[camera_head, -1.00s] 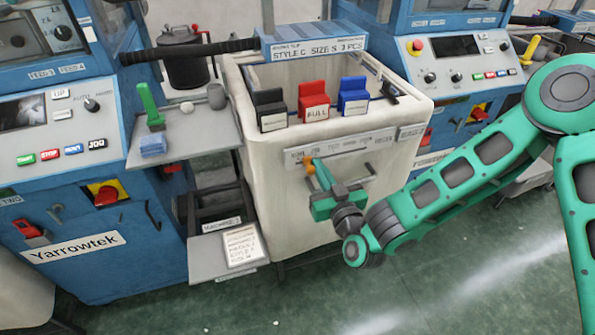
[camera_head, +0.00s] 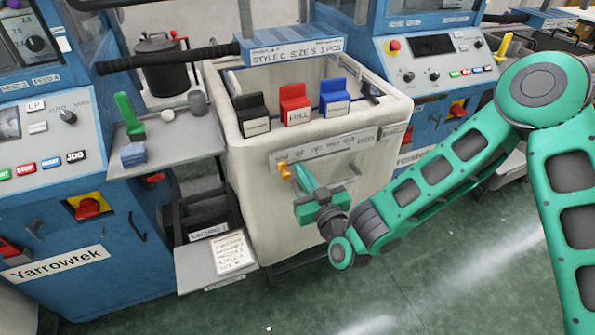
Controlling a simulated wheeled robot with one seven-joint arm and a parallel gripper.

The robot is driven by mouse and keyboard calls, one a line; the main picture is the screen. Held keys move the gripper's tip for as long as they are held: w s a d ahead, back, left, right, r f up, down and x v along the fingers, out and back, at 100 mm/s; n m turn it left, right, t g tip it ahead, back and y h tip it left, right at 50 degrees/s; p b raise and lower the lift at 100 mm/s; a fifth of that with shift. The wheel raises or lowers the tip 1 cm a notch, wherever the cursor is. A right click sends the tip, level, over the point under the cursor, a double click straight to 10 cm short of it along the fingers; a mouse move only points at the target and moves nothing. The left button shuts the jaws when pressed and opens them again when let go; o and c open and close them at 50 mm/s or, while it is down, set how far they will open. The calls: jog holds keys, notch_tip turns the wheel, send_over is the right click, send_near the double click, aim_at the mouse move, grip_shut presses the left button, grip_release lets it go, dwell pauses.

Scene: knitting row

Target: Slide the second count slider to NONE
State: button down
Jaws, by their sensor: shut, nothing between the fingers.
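A white bin (camera_head: 250,220) stands in the middle of the head view. A grey label plate (camera_head: 345,142) runs along its front, with small print too fine to read for sure. An orange slider knob (camera_head: 286,172) sits near the plate's left end, just below the printed words. My gripper (camera_head: 299,172) is shut and its fingertips are at the right side of the knob; I cannot tell if they touch. The gripper body covers part of the bin front and possibly other sliders. Which slider the knob belongs to is not clear.
Black (camera_head: 252,113), red (camera_head: 296,103) and blue (camera_head: 335,96) clips sit on the bin's front rim. A grey shelf (camera_head: 190,149) with a green-handled tool (camera_head: 130,118) is to the left. A lower tray (camera_head: 204,272) holds a printed card (camera_head: 232,250).

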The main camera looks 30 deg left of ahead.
jog(key=v, duration=0.8)
dwell(0.4)
jog(key=shift+a, duration=0.1)
